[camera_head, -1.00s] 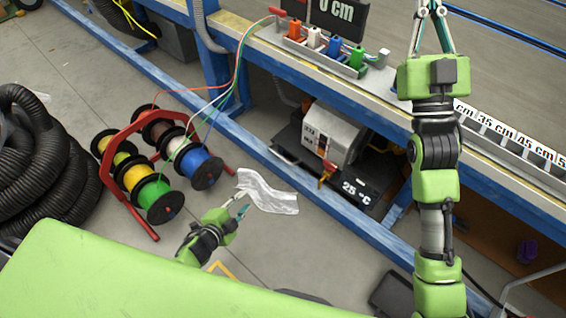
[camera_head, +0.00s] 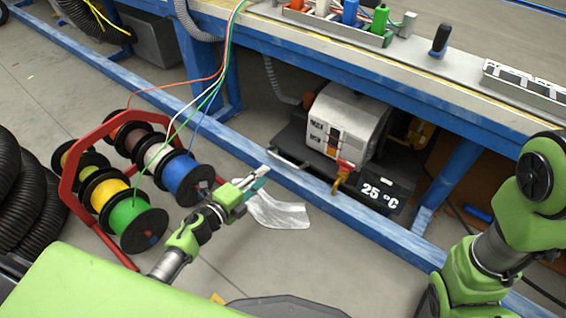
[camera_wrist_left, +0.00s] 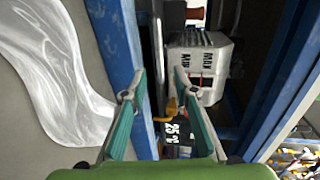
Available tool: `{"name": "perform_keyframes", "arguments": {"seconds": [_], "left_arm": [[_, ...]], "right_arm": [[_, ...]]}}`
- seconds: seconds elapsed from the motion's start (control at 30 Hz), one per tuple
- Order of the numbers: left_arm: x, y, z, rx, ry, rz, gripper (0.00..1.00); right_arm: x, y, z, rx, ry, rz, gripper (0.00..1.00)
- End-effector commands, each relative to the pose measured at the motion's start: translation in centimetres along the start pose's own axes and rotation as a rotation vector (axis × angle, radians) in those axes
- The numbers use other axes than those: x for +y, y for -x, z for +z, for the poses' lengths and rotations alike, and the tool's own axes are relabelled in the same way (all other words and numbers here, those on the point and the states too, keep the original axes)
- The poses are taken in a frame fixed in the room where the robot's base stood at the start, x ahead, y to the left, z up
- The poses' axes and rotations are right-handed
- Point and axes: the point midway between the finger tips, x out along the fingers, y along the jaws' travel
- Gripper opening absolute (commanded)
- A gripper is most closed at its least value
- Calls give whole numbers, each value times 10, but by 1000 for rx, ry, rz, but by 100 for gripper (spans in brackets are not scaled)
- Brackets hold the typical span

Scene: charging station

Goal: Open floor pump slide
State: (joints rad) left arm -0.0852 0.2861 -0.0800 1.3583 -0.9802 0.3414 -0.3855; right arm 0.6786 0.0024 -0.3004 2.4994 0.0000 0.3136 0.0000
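The floor pump (camera_head: 350,115), a grey-white box with MAX and MIN marks, sits on a dark slide (camera_head: 290,140) under the workbench. A pale handle bar (camera_head: 288,160) shows at the slide's front left. The pump also shows in the left wrist view (camera_wrist_left: 205,65), ahead of the fingers. My left gripper (camera_head: 262,177) is in front of the slide, just below the handle in the head view, apart from the pump. In the wrist view its fingers (camera_wrist_left: 159,74) are spread with nothing clearly held between them. My right gripper is outside the frames; only its arm shows.
A blue lower beam (camera_head: 225,140) runs in front of the pump. A clear plastic sheet (camera_head: 280,212) lies below my left gripper. A red rack (camera_head: 70,178) with several wire spools stands to the left. A 25 °C display (camera_head: 385,192) is right of the pump.

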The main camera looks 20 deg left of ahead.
Motion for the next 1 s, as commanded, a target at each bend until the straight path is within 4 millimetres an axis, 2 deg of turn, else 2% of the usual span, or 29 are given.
{"name": "perform_keyframes", "arguments": {"seconds": [0.03,0.3,0.5,0.7,1.0], "left_arm": [[2,-12,0,1,-2,-4,27],[4,-71,0,1,0,-3,27],[3,-102,0,-1,1,-2,27],[1,-116,0,0,2,-1,27],[0,-117,0,0,2,0,27]], "right_arm": [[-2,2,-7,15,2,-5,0],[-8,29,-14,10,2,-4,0],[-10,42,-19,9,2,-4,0],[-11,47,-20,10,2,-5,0],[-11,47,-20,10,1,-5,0]]}}
